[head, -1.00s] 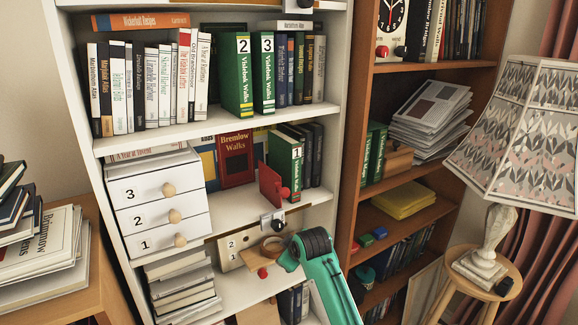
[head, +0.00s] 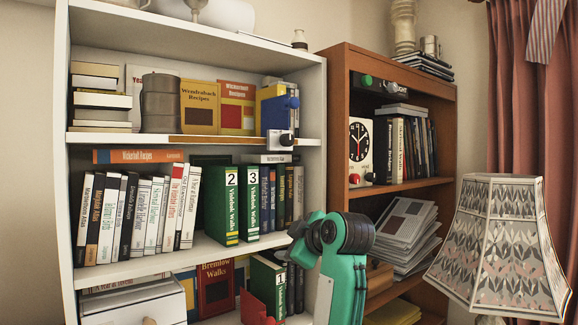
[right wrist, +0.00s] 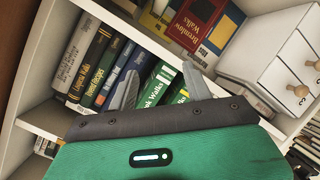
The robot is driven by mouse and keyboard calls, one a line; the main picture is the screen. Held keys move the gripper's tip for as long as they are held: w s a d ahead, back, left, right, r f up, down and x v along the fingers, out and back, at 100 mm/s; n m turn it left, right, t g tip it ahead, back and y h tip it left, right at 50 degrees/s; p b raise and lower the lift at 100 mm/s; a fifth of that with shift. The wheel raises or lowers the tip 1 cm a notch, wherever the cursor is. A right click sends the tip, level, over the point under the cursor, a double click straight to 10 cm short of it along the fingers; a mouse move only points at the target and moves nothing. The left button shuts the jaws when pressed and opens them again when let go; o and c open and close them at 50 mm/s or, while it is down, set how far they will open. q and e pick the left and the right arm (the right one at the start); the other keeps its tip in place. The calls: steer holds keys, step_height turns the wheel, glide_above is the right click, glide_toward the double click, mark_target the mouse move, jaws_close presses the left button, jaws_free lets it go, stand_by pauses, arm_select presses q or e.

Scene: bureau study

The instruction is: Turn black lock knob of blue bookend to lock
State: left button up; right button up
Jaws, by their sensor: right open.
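The blue bookend (head: 276,112) stands at the right end of the white bookcase's upper shelf, beside yellow books, with a blue knob on its side. Below it, a white plate on the shelf's front edge carries a black lock knob (head: 287,139). My right arm reaches up in front of the bookcase's right side, below the bookend and apart from it. In the right wrist view my right gripper (right wrist: 160,76) is open and empty, its two grey fingers in front of green and dark books. The bookend is not visible there. My left gripper is not in view.
Green Videbok Walks books (head: 232,204) and other books fill the shelf below. A red bookend (head: 254,308) is lower down. A brown bookcase (head: 337,128) with a clock stands close on the right, and a patterned lampshade (head: 500,245) is farther right.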

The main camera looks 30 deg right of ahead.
steer(key=s+d+r+n+t, duration=0.15)
steer(key=s+r, duration=0.25)
steer(key=r, duration=0.9)
steer(key=n+t+y, duration=0.1)
steer(key=n+t, duration=0.1)
steer(key=t, duration=0.1)
glide_toward(290, 140)
steer(key=shift+g, duration=0.25)
steer(key=w+p, duration=0.1)
steer(key=w, duration=0.2)
steer(key=w+p, duration=0.4)
steer(key=w, duration=0.1)
steer(key=shift+w+a+r, duration=0.25)
steer(key=shift+w+r, duration=0.1)
steer(key=shift+r, duration=0.05)
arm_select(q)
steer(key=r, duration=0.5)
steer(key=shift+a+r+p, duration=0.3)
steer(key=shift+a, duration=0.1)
arm_select(e)
steer(key=shift+w+f, duration=0.1)
steer(key=shift+w, duration=0.25)
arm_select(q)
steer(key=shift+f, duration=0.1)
arm_select(e)
steer(key=c, duration=1)
